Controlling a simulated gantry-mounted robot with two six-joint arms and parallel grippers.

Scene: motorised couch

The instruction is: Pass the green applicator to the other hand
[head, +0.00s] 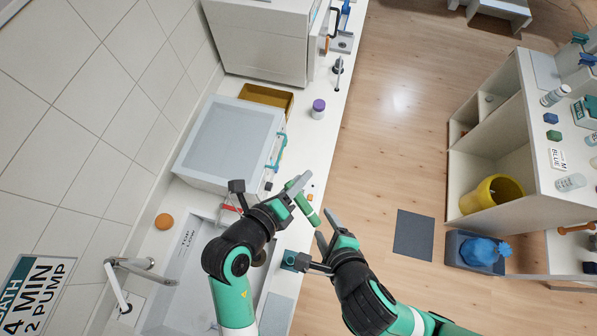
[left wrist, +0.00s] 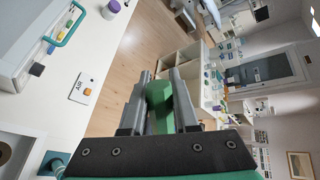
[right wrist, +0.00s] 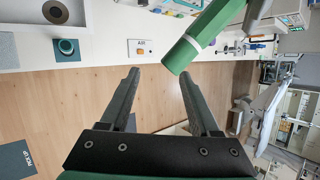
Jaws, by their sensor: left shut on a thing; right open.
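The green applicator (head: 306,207) is a green stick with a white band, held in my left gripper (head: 295,190) above the counter's front edge. In the left wrist view the applicator (left wrist: 159,105) sits between the shut fingers (left wrist: 160,90). My right gripper (head: 325,229) is open and empty, just below and right of the applicator's lower end. In the right wrist view the applicator (right wrist: 205,36) comes in from the upper right. Its free end is just beyond the tips of the open fingers (right wrist: 158,75), nearer the right finger, and appears apart from them.
The counter (head: 320,150) holds a white box with a teal handle (head: 225,140), a purple-capped jar (head: 318,109) and a sink (head: 190,270). A shelf unit (head: 520,110) with a yellow bucket (head: 492,193) stands at right. The floor between is mostly clear.

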